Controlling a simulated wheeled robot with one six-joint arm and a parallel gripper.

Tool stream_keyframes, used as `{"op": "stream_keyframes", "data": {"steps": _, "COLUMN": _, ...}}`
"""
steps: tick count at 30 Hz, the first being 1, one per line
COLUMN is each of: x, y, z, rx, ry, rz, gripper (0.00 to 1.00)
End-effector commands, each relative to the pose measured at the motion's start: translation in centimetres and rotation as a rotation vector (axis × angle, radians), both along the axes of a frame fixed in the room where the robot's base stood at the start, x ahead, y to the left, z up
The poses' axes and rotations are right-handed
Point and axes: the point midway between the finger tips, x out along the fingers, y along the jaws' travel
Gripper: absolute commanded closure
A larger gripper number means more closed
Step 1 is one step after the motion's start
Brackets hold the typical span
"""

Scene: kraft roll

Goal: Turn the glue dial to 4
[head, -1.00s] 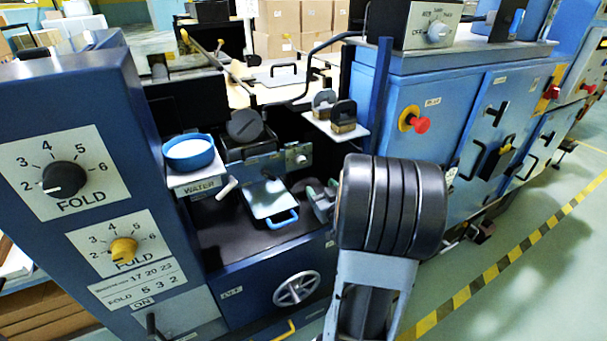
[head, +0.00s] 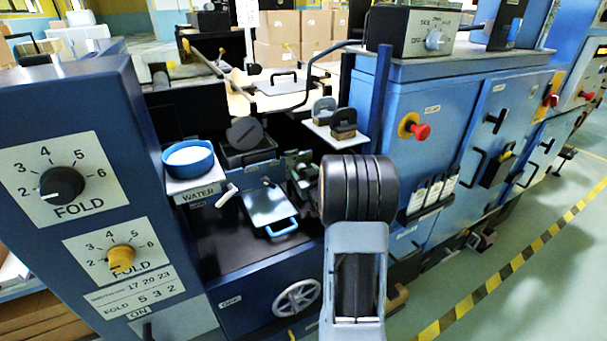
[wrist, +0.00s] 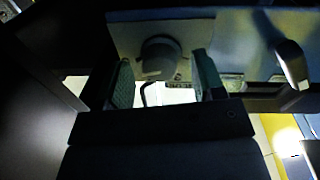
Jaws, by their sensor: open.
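In the wrist view a round grey knob (wrist: 162,55), apparently the glue dial, sits on a pale plate between the two green-padded fingers of my gripper (wrist: 162,66). The gripper is open, with a finger on each side of the knob and visible gaps. Small lettering below the knob is too blurred to read, and so is its setting. In the head view my gripper (head: 303,168) is at the machine's dark recess, right of the blue-handled tray, and my arm and gripper hide most of the dial's place.
A black FOLD dial (head: 62,186) and a yellow FOLD dial (head: 121,257) are on the left panel. A blue water bowl (head: 188,158), a blue-handled tray (head: 268,206) and two dark-handled blocks (head: 343,122) stand nearby. A red button (head: 420,131) is on the right cabinet.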

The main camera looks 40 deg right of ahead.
Motion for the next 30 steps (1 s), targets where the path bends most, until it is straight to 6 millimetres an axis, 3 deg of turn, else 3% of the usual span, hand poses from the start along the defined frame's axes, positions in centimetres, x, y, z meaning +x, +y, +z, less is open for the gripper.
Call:
{"op": "stream_keyframes", "data": {"steps": 11, "x": 0.38, "y": -0.04, "z": 0.00, "rx": 0.000, "ry": 0.000, "rz": 0.000, "gripper": 0.38}}
{"op": "stream_keyframes", "data": {"steps": 26, "x": 0.35, "y": -0.03, "z": 0.01, "rx": 0.000, "ry": 0.000, "rz": 0.000, "gripper": 0.86}}
{"op": "stream_keyframes", "data": {"steps": 30, "x": 0.35, "y": -0.04, "z": -0.06, "rx": -0.005, "ry": 0.000, "rz": 0.000, "gripper": 0.87}}
